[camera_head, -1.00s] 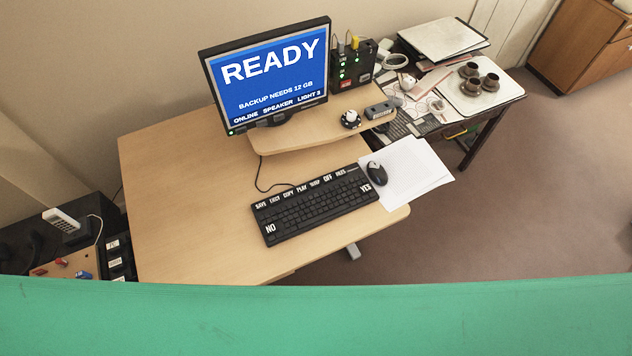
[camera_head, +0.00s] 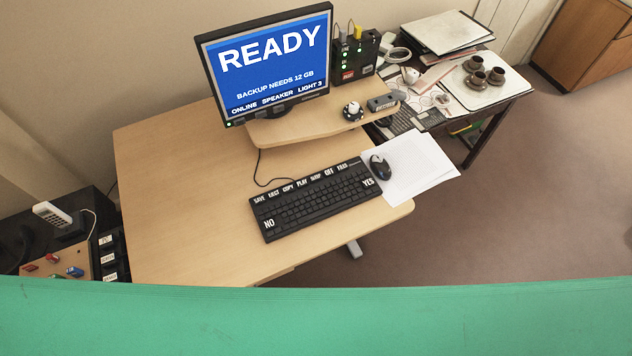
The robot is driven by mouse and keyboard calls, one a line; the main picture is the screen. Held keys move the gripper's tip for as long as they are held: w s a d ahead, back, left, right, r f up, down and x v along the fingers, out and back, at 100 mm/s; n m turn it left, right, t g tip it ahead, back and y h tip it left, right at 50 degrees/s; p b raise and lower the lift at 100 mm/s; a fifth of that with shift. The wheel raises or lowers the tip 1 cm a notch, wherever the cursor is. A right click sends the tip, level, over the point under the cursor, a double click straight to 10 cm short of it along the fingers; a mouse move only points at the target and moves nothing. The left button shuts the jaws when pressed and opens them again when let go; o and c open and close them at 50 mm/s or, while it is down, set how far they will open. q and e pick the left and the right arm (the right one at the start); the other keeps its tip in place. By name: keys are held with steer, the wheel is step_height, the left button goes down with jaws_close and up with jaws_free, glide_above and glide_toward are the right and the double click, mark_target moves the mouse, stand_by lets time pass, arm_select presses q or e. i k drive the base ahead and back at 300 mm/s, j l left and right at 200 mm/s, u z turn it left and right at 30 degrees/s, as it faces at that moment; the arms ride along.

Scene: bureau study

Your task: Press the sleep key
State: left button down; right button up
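The black keyboard (camera_head: 315,203) lies on the wooden desk, in front of the monitor. Along its back edge is a row of keys with white labels, reading SAVE, EJECT, COPY, PLAY, SLEEP, OFF and FREE as far as the small print can be read. The sleep key (camera_head: 316,177) is right of PLAY and left of OFF. Larger NO and YES keys sit at the front left and right. The monitor (camera_head: 268,65) shows READY on blue, with "BACKUP NEEDS 12 GB" and "ONLINE SPEAKER LIGHT 3" below. Neither of my grippers is in view.
A mouse (camera_head: 380,167) rests on white papers (camera_head: 415,170) right of the keyboard. A black box with green lights (camera_head: 354,58) stands beside the monitor. A side table (camera_head: 490,95) holds cups and papers. A panel with coloured knobs (camera_head: 52,268) is at left. The desk's left part is clear.

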mark_target(317, 176)
steer(key=u, duration=0.45)
steer(key=i+l+u, duration=0.1)
steer(key=l+u, duration=0.25)
steer(key=l, duration=0.25)
steer(key=l+u, duration=0.3)
steer(key=l, duration=0.25)
steer(key=l+u, duration=0.35)
steer(key=l, duration=0.3)
steer(key=k+l, duration=0.1)
steer(key=l, duration=1.2)
steer(key=k+u, duration=0.05)
